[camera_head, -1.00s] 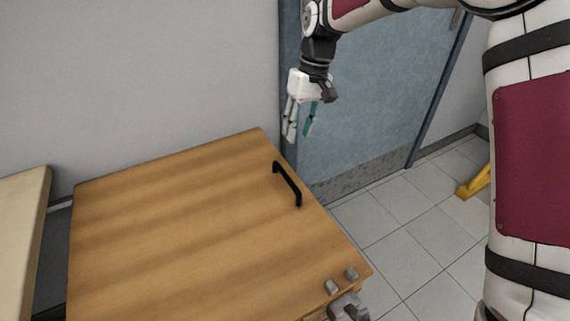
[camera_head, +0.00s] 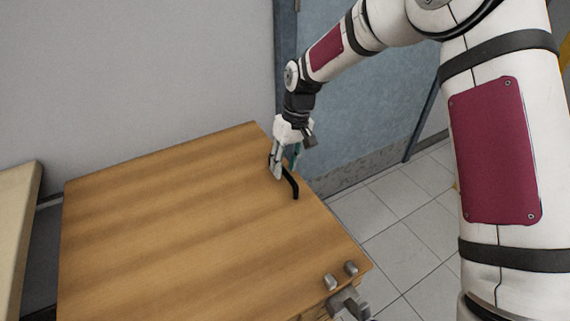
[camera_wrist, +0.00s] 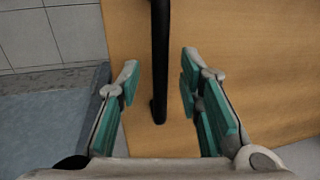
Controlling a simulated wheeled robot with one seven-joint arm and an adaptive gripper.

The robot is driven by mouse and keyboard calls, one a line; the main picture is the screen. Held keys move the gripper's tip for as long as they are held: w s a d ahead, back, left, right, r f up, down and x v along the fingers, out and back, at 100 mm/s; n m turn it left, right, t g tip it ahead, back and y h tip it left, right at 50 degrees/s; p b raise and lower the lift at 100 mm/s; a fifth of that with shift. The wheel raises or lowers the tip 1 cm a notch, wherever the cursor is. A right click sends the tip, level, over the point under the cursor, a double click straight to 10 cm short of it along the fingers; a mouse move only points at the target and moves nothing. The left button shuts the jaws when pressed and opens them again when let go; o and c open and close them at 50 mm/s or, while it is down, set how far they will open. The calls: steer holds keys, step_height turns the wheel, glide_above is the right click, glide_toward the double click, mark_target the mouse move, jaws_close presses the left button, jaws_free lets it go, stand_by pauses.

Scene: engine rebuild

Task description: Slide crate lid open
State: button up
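The wooden crate lid (camera_head: 170,230) lies flat in the head view, with a black bar handle (camera_head: 293,186) near its right edge. The lid also fills the upper right of the wrist view (camera_wrist: 255,60). My gripper (camera_head: 284,172) is at the far end of the handle. In the wrist view my gripper (camera_wrist: 158,75) is open, with one teal-padded finger on each side of the handle (camera_wrist: 159,60). Gaps show between the handle and both fingers. The handle's far end is partly hidden by my fingers in the head view.
Metal fittings (camera_head: 342,290) sit at the lid's near right corner. A pale board (camera_head: 14,230) stands at the left. A grey wall (camera_head: 140,80) is behind, and a blue door (camera_head: 350,120) is behind my arm. Tiled floor (camera_head: 390,225) is open on the right.

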jaws_close()
steer(key=p, duration=0.2)
glide_above(91, 259)
stand_by(0.3)
jaws_free()
step_height(91, 259, up, 12)
steer(key=w+d, duration=0.1)
steer(key=d, duration=0.1)
steer(key=shift+w+f, duration=0.15)
